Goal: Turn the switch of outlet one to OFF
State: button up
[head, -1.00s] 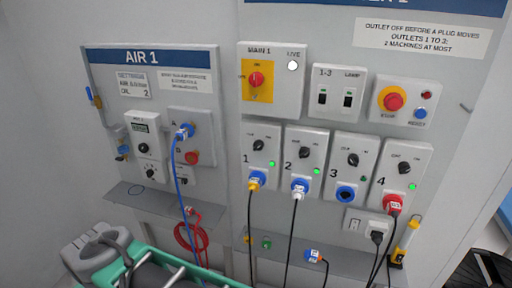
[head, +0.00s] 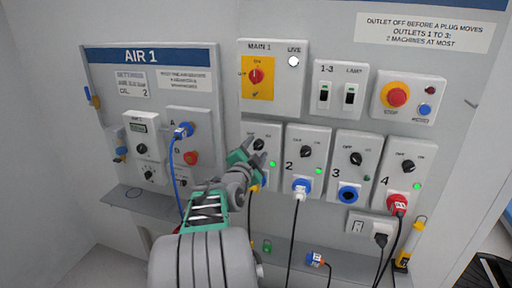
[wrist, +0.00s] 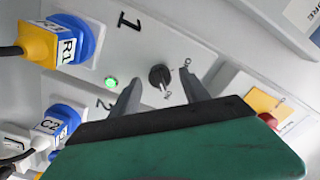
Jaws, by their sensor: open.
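Outlet one (head: 271,136) is a light grey box on the wall panel, partly hidden behind my gripper in the head view. Its black rotary switch (head: 258,144) shows just beside the fingertips. In the wrist view the switch (wrist: 160,76) sits between the two finger ends of my open gripper (wrist: 160,80), with a gap on each side. I cannot tell whether the fingers touch the face. The outlet's green lamp (wrist: 111,83) is lit. A yellow plug (wrist: 38,43) marked R1 sits in its blue socket. In the head view my gripper (head: 250,152) is in front of outlet one.
Outlet two (head: 307,136) is close on the right, with a white plug (head: 300,190) in it and its lamp lit. The MAIN 1 switch (head: 256,76) is above, and the AIR 1 panel (head: 97,80) is at left.

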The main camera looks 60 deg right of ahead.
jog(key=shift+d, duration=0.35)
jog(key=shift+c, duration=0.2)
grip_shut()
